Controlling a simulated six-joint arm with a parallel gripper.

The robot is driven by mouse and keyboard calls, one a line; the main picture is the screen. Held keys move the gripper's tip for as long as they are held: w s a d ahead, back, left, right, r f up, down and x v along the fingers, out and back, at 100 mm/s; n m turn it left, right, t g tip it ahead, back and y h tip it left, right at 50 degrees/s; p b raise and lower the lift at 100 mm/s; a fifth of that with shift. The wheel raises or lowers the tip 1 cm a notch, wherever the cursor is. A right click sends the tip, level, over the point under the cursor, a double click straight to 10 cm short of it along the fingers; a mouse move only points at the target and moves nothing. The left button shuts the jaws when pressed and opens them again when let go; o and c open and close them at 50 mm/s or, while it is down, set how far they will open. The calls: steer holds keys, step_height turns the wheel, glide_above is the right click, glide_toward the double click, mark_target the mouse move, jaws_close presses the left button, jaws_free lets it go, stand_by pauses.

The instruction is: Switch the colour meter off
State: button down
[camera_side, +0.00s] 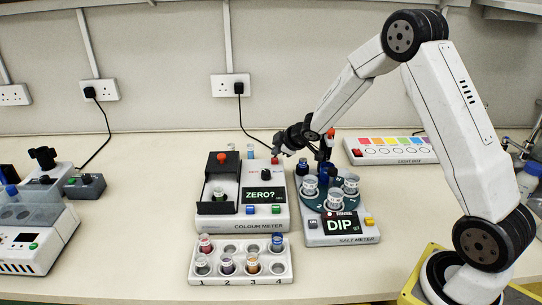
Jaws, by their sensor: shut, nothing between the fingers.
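The colour meter (237,220) is a white box on the bench, left of my arm. Its screen (264,197) is lit and reads "ZERO?" in green. A black sample housing stands open on its left, with a small vial inside. A dark knob (266,174) sits above the screen, and a small red part (275,161) shows at the back right corner. A blue button (250,209) and a green button (276,209) are below the screen. My gripper (277,150) is shut and empty, close to that red part; whether it touches cannot be told.
The salt meter (314,239), reading "DIP", stands just right with a carousel of cups. A numbered vial rack (240,276) is in front. A light box (406,158) lies behind right. Another instrument (30,250) stands at left. Bench between it and the rack is clear.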

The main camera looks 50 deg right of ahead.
mark_target(277, 160)
steer(key=shift+f, duration=0.8)
stand_by(0.9)
steer(key=shift+r, duration=0.95)
step_height(277, 160, up, 6)
stand_by(1.0)
